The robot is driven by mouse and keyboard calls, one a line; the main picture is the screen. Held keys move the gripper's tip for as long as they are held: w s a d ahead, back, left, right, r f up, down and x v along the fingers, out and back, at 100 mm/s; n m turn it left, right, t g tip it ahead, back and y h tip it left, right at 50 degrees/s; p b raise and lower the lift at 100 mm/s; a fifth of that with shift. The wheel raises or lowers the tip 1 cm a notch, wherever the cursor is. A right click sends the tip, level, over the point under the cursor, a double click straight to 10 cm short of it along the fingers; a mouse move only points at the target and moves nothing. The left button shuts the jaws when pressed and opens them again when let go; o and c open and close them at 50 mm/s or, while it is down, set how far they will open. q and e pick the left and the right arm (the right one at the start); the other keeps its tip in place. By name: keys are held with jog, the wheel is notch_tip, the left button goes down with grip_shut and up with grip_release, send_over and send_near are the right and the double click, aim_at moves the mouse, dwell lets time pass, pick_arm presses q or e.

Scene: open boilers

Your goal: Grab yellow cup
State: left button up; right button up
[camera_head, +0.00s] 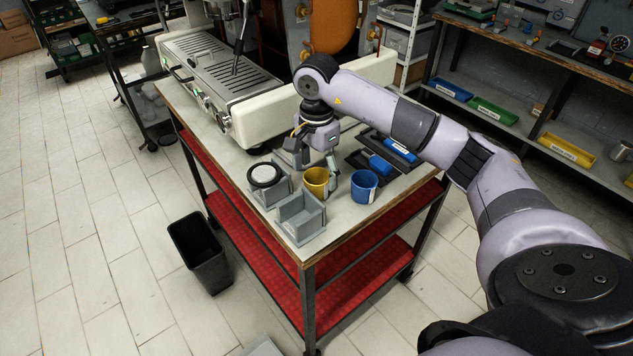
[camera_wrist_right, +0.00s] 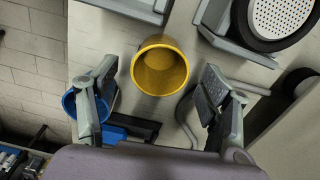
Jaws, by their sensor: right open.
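The yellow cup (camera_head: 316,183) stands upright near the front of the metal-topped cart. In the wrist view the yellow cup (camera_wrist_right: 160,70) shows its open mouth, centred between the spread fingers. My right gripper (camera_head: 313,162) hangs over the cart just behind the cup, pointing down. It is open and empty, with one finger to each side of the cup in the wrist view; I cannot tell how deep the cup sits between them. My left gripper is in neither view.
A blue cup (camera_head: 364,187) stands close right of the yellow cup. Grey open boxes (camera_head: 301,217) and a round black-rimmed piece (camera_head: 264,175) are at left. Dark trays with blue items (camera_head: 380,166) lie behind the blue cup. The espresso machine (camera_head: 222,85) fills the back.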

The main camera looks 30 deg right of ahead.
jog(key=shift+f, duration=1.35)
jog(key=shift+c, duration=0.3)
jog(key=c, duration=1.2)
